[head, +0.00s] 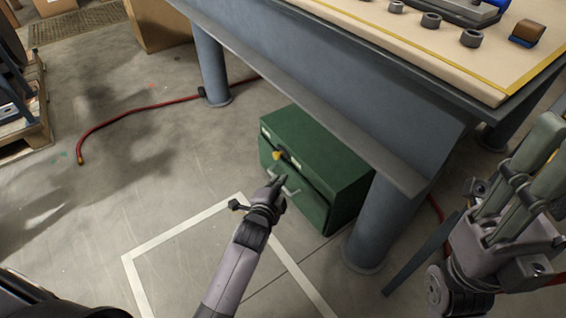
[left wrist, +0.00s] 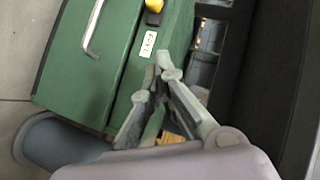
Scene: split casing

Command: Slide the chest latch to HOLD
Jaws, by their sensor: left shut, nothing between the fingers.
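The green chest (head: 325,165) stands on the floor under the table edge. Its yellow latch (head: 277,155) is on the upper front, and it shows at the top of the left wrist view (left wrist: 154,8). A silver handle (left wrist: 91,28) and a small white label (left wrist: 147,43) are near the latch. I cannot read the latch's setting. My left gripper (head: 281,181) is shut and empty, in front of the chest face and just below the latch in the head view. In the left wrist view its fingertips (left wrist: 163,68) are apart from the latch. My right gripper (head: 520,165) is at the right edge, its finger gap unclear.
The workbench (head: 330,95) overhangs the chest, with a thick leg (head: 370,225) close to its right side. Dark rings (head: 431,20) lie on the bench top. A red hose (head: 130,117) runs across the floor.

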